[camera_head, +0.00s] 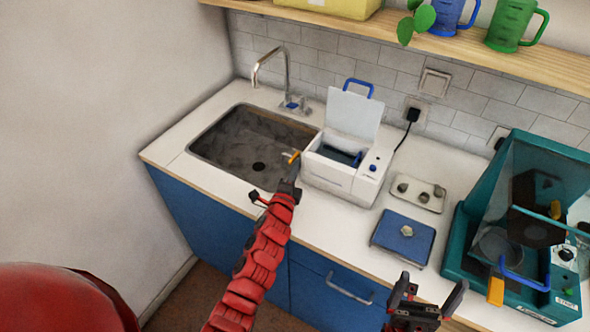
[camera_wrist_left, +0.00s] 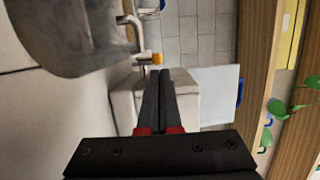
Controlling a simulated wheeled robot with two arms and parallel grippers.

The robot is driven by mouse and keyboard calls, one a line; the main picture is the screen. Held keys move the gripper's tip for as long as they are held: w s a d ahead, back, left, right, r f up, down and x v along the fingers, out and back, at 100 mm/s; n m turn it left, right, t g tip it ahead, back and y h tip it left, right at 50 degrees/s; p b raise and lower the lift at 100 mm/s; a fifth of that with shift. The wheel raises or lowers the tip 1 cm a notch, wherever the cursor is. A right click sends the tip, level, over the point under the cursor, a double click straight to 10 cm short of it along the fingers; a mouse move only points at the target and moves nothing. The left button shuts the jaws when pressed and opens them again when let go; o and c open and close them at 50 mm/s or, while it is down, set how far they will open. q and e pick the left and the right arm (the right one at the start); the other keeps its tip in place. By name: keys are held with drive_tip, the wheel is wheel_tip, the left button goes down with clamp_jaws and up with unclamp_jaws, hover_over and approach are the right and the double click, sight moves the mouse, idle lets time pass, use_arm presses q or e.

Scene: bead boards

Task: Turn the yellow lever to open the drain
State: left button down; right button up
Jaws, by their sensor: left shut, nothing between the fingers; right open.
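The yellow lever (camera_head: 294,157) sits on a small grey drain tap on the left side of the white box (camera_head: 326,178), next to the sink. It also shows in the left wrist view (camera_wrist_left: 157,58), just beyond the fingertips. My left gripper (camera_head: 297,166) is shut and empty, its tips close to the lever; I cannot tell whether they touch. The closed fingers show in the left wrist view (camera_wrist_left: 163,74). The white box has its lid (camera_head: 352,112) raised, with dark blue contents inside. My right gripper (camera_head: 428,288) is open and empty at the counter's front edge.
The sink (camera_head: 225,150) with its faucet (camera_head: 270,62) lies left of the box. A blue board (camera_head: 390,236), a small plate with knobs (camera_head: 418,204) and a teal machine (camera_head: 455,257) stand to the right. A wooden shelf (camera_head: 480,52) hangs above.

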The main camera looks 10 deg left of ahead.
use_arm(q)
drive_tip(key=shift+a+r+h+p, duration=0.1)
drive_tip(key=shift+h+p, duration=0.2)
drive_tip(key=shift+p, duration=0.2)
drive_tip(key=shift+a+m, duration=0.15)
drive_tip(key=shift+m, duration=0.15)
drive_tip(key=shift+a+m+h+p, duration=0.1)
drive_tip(key=shift+m+h+p, duration=0.2)
drive_tip(key=shift+h+p, duration=0.35)
drive_tip(key=shift+a+m+h+p, duration=0.15)
drive_tip(key=shift+m+h+p, duration=0.15)
drive_tip(key=shift+h, duration=0.15)
